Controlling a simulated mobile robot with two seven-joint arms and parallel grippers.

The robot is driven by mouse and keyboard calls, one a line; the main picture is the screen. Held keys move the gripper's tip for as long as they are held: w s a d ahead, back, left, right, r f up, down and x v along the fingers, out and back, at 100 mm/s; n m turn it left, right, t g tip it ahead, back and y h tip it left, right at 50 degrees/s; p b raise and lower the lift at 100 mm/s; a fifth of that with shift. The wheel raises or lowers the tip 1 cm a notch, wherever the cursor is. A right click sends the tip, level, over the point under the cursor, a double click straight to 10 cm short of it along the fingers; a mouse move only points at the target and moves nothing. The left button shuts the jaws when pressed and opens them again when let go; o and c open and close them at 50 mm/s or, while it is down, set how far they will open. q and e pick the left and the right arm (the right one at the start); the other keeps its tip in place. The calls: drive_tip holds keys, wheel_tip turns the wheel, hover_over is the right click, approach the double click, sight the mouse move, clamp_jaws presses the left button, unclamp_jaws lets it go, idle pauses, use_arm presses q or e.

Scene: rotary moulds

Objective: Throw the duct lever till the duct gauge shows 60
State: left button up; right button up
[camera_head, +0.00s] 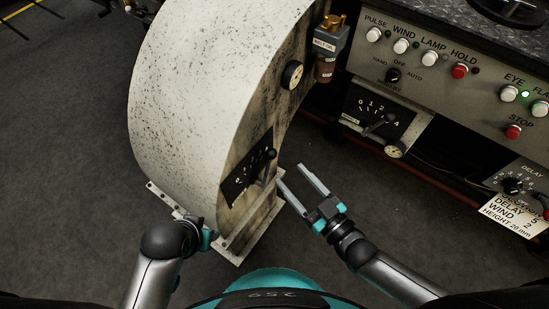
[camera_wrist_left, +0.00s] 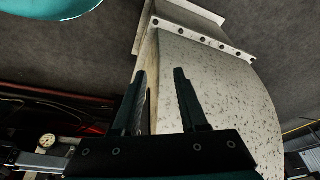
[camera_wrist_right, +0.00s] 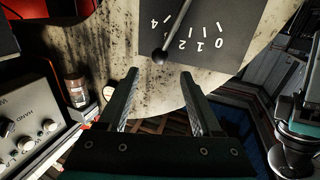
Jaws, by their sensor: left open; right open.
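The duct is a big speckled curved casing (camera_head: 205,80) with a small round gauge (camera_head: 292,74); its reading is too small to tell. A black scale plate on the duct's side carries the duct lever, with a dark ball knob (camera_head: 271,154). In the right wrist view the knob (camera_wrist_right: 160,56) lies just beyond and between my fingertips, near the plate (camera_wrist_right: 215,50) marked 0 to 4. My right gripper (camera_head: 290,173) is open and empty, beside the knob. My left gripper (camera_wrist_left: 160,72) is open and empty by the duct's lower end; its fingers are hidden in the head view.
A control panel (camera_head: 440,70) with several buttons stands at the right. Below it is another lever plate (camera_head: 378,115) with its own gauge (camera_head: 395,149). A brown bottle (camera_head: 325,68) hangs beside the duct. The duct's bolted foot flange (camera_head: 240,240) is near my arms. Floor between duct and panel is clear.

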sight(275, 157)
use_arm(q)
drive_tip(key=shift+t, duration=0.5)
drive_tip(key=shift+w+r+b, duration=0.15)
drive_tip(key=shift+r+b, duration=0.4)
drive_tip(key=shift+r, duration=0.8)
drive_tip(key=shift+w+r+b, duration=0.1)
drive_tip(key=shift+r+b, duration=0.45)
drive_tip(key=shift+r, duration=0.75)
use_arm(e)
drive_tip(key=shift+x, duration=3.95)
clamp_jaws()
